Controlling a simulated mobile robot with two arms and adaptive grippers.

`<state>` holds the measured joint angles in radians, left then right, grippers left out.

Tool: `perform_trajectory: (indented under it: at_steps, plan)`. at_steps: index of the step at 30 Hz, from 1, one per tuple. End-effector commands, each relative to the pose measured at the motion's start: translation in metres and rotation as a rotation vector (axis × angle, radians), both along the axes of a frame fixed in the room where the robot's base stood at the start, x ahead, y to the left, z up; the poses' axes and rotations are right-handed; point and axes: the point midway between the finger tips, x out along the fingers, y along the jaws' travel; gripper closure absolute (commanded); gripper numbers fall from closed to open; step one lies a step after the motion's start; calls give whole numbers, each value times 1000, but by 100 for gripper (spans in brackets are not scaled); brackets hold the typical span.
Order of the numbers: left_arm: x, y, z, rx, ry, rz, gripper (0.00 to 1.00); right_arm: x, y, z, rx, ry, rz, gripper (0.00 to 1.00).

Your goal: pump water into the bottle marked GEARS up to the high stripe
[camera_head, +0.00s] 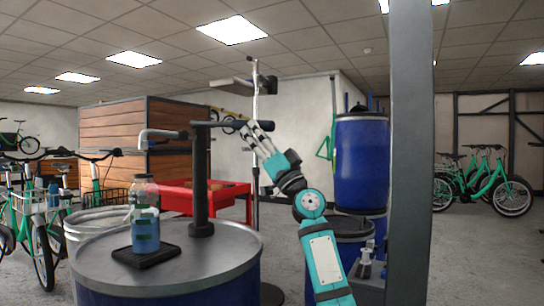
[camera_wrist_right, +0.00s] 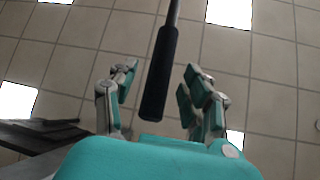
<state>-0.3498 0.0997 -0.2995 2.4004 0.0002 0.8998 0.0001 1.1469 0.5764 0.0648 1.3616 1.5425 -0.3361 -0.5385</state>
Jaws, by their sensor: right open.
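A clear bottle (camera_head: 145,228) with blue liquid and green bands stands upright on a black pad (camera_head: 146,256) on a drum lid. The liquid seems to reach near the upper band; its exact level and any lettering are too small to read. A dark pump (camera_head: 201,185) rises from the drum, with its pale spout (camera_head: 160,134) above the bottle. Its lever runs right to my right gripper (camera_head: 254,134). In the right wrist view the black lever grip (camera_wrist_right: 158,85) lies between the open fingers (camera_wrist_right: 158,92), with gaps on both sides. My left gripper is out of view.
The blue drum (camera_head: 170,290) with grey lid (camera_head: 225,250) fills the front left. A grey pillar (camera_head: 408,150) stands just right of my right arm. Blue barrels (camera_head: 361,165) stand behind it, and a red table (camera_head: 235,205) is behind the pump. Bicycles (camera_head: 40,225) stand left.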

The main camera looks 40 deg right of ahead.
Motion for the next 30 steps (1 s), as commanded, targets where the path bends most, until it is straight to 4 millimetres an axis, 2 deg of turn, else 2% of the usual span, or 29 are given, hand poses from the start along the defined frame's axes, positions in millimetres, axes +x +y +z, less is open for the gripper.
perform_trajectory:
  at_steps: [1, 6, 12, 18, 30]
  plan:
    - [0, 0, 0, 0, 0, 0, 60, -6, -1, -10, -2, 4, -3, 51]
    - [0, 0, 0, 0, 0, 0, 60, -30, -5, -35, -4, 5, -1, 51]
    - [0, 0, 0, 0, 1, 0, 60, -51, -8, -58, -2, 4, 1, 51]
    - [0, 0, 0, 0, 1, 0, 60, -62, -10, -67, -2, 4, 1, 51]
    - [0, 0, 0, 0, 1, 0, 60, -63, -10, -68, -1, 3, 1, 51]
